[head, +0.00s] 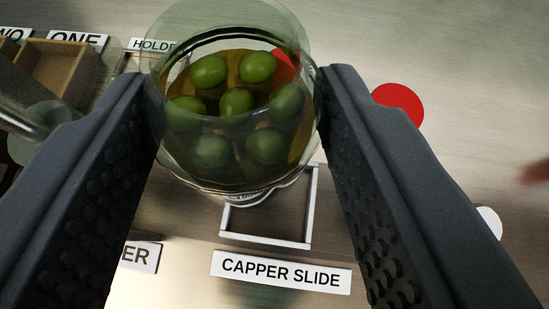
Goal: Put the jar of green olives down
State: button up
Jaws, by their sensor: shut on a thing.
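The jar of green olives (237,105) is a clear glass jar with several green olives in yellowish liquid. I look down into it through its round top. My gripper (238,90) is shut on the jar, with one dark finger on each side of the glass. Below the jar in the picture is a square metal frame (311,205) beside a label reading CAPPER SLIDE (281,271). The jar hides the frame's upper part. I cannot tell whether the jar's base is touching anything.
A wooden compartment box (62,66) stands at upper left, near labels ending in WO and reading ONE and HOLDER. A red disc (398,104) lies right of the jar, and a white disc (490,220) at the right. The metal surface at upper right is clear.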

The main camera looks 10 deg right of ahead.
aim_at(275, 198)
jog(key=f, duration=0.1)
jog(key=f+b, duration=0.1)
jog(key=f, duration=0.1)
jog(key=d+f, duration=0.1)
jog(key=f, duration=0.1)
jog(key=shift+s+f, duration=0.15)
jog(key=shift+s, duration=0.1)
notch_tip(275, 198, down, 3)
jog(key=shift+r+b, duration=0.1)
jog(key=shift+b, duration=0.55)
jog(key=shift+s+f, duration=0.15)
jog(key=shift+f, duration=0.1)
grip_shut()
jog(key=o, duration=1.1)
grip_release()
jog(key=shift+f, duration=0.1)
jog(key=shift+c, duration=0.2)
jog(key=shift+r, duration=0.2)
jog(key=shift+s+r, duration=0.15)
jog(key=p+v, duration=0.2)
jog(key=v, duration=0.9)
jog(key=shift+s+p, duration=0.2)
jog(key=shift+p, duration=0.1)
jog(key=shift+a+r, duration=0.1)
